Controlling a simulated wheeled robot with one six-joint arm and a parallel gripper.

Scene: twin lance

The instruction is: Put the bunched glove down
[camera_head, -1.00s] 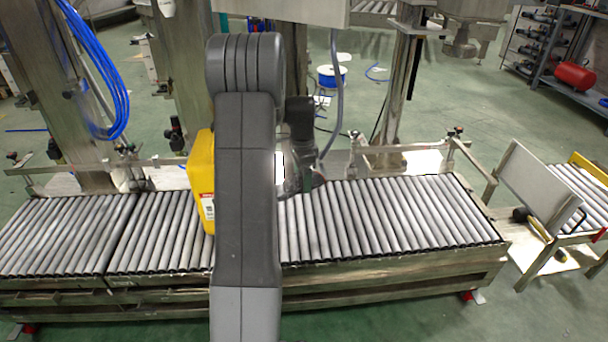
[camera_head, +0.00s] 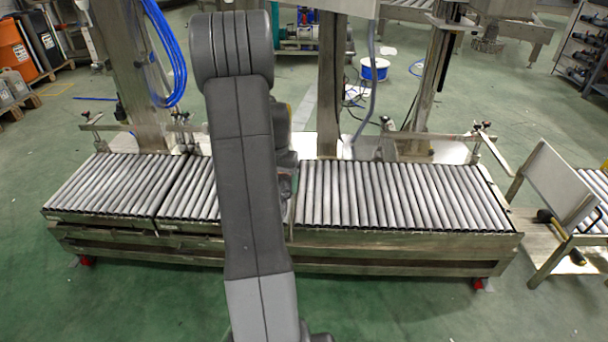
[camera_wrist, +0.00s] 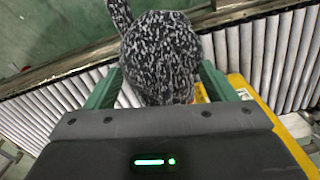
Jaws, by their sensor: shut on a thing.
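The bunched glove (camera_wrist: 160,50) is a black-and-white speckled knit lump in the wrist view, with one finger-like end sticking up at the top left. My gripper (camera_wrist: 158,85) has its green fingers on either side of the glove and is shut on it. Roller conveyor (camera_wrist: 268,55) shows behind the glove; I cannot tell how high above it the glove is. In the head view my arm hides the glove and most of the gripper.
The right part of the roller conveyor (camera_head: 400,195) is clear. Steel posts (camera_head: 330,85) stand behind it.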

